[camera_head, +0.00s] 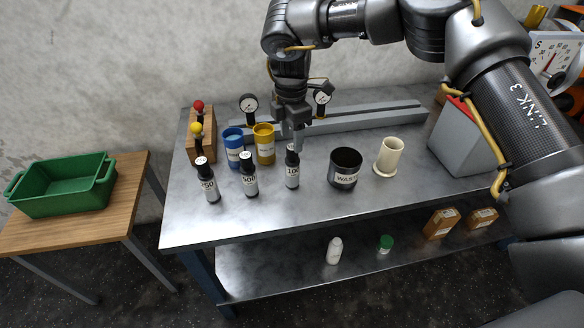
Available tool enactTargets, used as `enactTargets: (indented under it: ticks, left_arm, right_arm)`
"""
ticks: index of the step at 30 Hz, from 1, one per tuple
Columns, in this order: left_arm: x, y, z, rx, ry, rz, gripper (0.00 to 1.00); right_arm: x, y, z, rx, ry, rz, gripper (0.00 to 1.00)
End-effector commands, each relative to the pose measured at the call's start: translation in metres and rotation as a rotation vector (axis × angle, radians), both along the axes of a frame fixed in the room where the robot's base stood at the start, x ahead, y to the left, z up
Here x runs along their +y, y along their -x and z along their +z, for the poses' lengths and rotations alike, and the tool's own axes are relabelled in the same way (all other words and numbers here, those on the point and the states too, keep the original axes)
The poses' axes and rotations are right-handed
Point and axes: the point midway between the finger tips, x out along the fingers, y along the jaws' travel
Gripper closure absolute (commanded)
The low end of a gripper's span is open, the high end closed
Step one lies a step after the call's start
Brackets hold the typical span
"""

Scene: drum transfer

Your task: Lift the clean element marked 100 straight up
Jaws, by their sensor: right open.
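The element marked 100 (292,178) is a dark upright cylinder with a white label and a narrow neck with a pale top. It stands on the metal table (260,222), at the right end of a row with the similar dark elements marked 500 (250,182) and 250 (209,187). My right gripper (297,143) points down right at the top of the 100 element and is open. Its fingers overlap the neck area in the picture, so I cannot tell whether they are around it or behind it. My left gripper is out of view.
Blue (234,152) and yellow (264,148) cups stand behind the row. A black waste cup (344,175) and a cream cylinder (388,160) stand to its right. A grey bin (463,148) is farther right. A green crate (62,190) sits on a wooden side table. The front table strip is clear.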

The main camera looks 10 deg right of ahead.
Motion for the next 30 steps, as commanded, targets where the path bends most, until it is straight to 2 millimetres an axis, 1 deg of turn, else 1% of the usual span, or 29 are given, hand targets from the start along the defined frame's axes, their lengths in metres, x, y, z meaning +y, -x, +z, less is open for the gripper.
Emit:
enactTargets:
  ticks: [5,7,11,13,16,19,24,25,30]
  left_arm:
    - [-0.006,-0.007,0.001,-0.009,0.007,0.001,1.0]
    - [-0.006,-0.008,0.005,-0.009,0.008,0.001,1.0]
    - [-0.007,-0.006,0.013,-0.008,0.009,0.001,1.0]
    - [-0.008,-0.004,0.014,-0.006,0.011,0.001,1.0]
    - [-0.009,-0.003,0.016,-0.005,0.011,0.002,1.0]
    - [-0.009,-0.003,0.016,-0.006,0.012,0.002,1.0]
    - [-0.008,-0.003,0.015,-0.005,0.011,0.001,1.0]
    - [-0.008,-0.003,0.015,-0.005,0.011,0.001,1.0]
    - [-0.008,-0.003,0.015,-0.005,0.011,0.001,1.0]
  right_arm:
    - [0.0,0.0,-0.003,-0.001,0.0,0.0,0.46]
    - [-0.001,-0.001,-0.009,0.0,0.0,0.001,0.46]
    - [-0.004,-0.004,-0.028,0.002,0.001,0.001,0.46]
    - [-0.004,-0.004,-0.039,0.002,0.0,0.001,0.46]
    - [-0.004,-0.004,-0.049,0.0,0.0,0.002,0.46]
    - [-0.004,-0.004,-0.054,-0.001,0.0,0.001,0.46]
    - [-0.004,-0.004,-0.054,-0.001,0.0,0.001,0.46]
    - [-0.004,-0.004,-0.054,-0.001,0.0,0.001,0.48]
    - [-0.004,-0.004,-0.054,-0.001,0.0,0.001,0.7]
